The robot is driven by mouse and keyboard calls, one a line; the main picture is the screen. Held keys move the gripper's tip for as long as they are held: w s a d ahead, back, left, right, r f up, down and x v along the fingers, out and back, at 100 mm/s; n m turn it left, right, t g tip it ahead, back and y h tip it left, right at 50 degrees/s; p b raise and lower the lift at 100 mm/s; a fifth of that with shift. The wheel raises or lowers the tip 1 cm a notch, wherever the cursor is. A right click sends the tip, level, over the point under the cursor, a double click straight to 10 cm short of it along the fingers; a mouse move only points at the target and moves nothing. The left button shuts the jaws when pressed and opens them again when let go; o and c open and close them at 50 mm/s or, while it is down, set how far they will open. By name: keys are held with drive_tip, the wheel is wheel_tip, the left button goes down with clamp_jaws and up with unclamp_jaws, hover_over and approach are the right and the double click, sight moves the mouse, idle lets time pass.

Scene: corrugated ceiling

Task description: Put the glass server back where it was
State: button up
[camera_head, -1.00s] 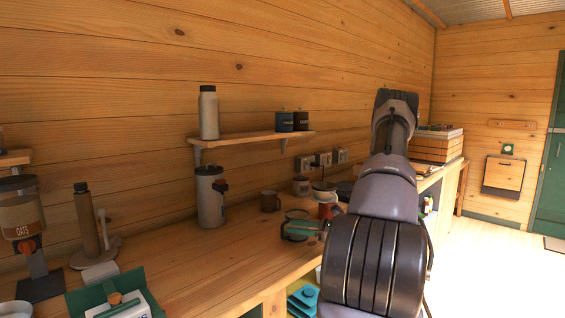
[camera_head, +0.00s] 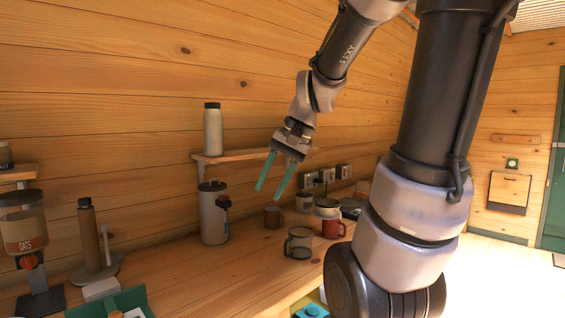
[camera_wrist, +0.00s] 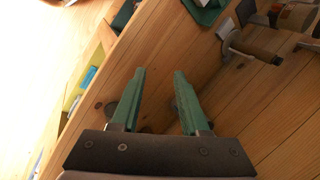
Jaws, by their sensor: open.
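The glass server (camera_head: 299,243) is a clear vessel with a dark rim and a handle. It stands upright on the wooden counter (camera_head: 235,270), just left of a red mug (camera_head: 333,229). My gripper (camera_head: 268,193) is open and empty, with its green fingers pointing down, well above the counter and apart from the server. In the wrist view my gripper (camera_wrist: 160,71) has its two green fingers spread, with bare wood between their tips. I cannot make out the server in the wrist view.
A brown mug (camera_head: 273,217), a large grey flask (camera_head: 213,213) and a white dripper (camera_head: 327,206) stand near the server. A shelf (camera_head: 235,156) with a pale bottle (camera_head: 213,131) is behind my gripper. The front middle of the counter is clear.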

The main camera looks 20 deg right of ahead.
drive_tip(key=s+r+n+t+h, duration=0.2)
drive_tip(key=s+r+t, duration=0.2)
drive_tip(key=s+r, duration=0.1)
drive_tip(key=shift+d+r+n, duration=0.3)
drive_tip(key=shift+r, duration=0.15)
